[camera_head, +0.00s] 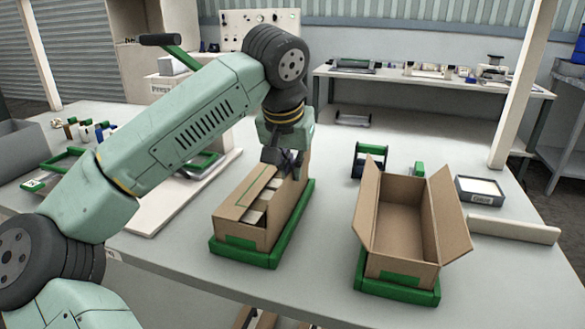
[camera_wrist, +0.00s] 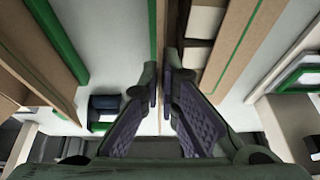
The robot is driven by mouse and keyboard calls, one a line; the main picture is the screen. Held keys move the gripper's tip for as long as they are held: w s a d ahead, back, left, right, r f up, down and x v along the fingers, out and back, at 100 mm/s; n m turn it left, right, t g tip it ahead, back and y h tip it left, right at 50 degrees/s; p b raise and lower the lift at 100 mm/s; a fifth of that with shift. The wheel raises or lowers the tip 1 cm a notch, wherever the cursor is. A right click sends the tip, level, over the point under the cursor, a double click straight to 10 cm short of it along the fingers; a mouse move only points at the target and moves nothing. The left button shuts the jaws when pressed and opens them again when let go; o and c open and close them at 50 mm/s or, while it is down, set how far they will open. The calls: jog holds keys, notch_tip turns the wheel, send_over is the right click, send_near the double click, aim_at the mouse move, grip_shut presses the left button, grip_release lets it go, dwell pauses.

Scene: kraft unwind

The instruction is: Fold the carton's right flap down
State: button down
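The left carton (camera_head: 238,232) stands on a green-edged tray (camera_head: 243,257), with its left flap (camera_head: 247,192) lying over part of the opening and pale contents showing inside. Its right flap (camera_head: 303,163) stands upright, partly hidden by my gripper (camera_head: 284,160). In the wrist view, the flap (camera_wrist: 160,30) runs edge-on between the fingertips of my gripper (camera_wrist: 160,88). The fingers lie close on both of its sides and look shut on it. The contents (camera_wrist: 202,22) lie to the flap's right there.
A second, empty carton (camera_head: 400,268) with spread flaps stands on another green tray (camera_head: 398,290) to the right. The tabletop between the cartons is clear.

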aim_at(271, 190)
jog(key=shift+a, duration=0.1)
dwell(0.3)
jog(key=h, duration=0.2)
jog(key=a+g+h, duration=0.1)
jog(key=h, duration=0.1)
jog(key=w+a+n+h, duration=0.1)
jog(key=shift+a+f+g+h, duration=0.25)
jog(key=shift+f+g+h, duration=0.15)
jog(key=h+b, duration=0.1)
jog(key=a+f+n+h+b, duration=0.1)
jog(key=h+b, duration=0.1)
jog(key=shift+w+a+f+g+h, duration=0.15)
jog(key=shift+g+h, duration=0.15)
jog(key=shift+g, duration=0.1)
jog(key=shift+a+f+n+h+b, duration=0.2)
jog(key=shift+n+h+b, duration=0.1)
jog(key=shift+h+b, duration=0.5)
jog(key=shift+w, duration=0.1)
jog(key=shift+r, duration=0.1)
jog(key=c, duration=1.8)
grip_release()
jog(key=shift+c, duration=0.2)
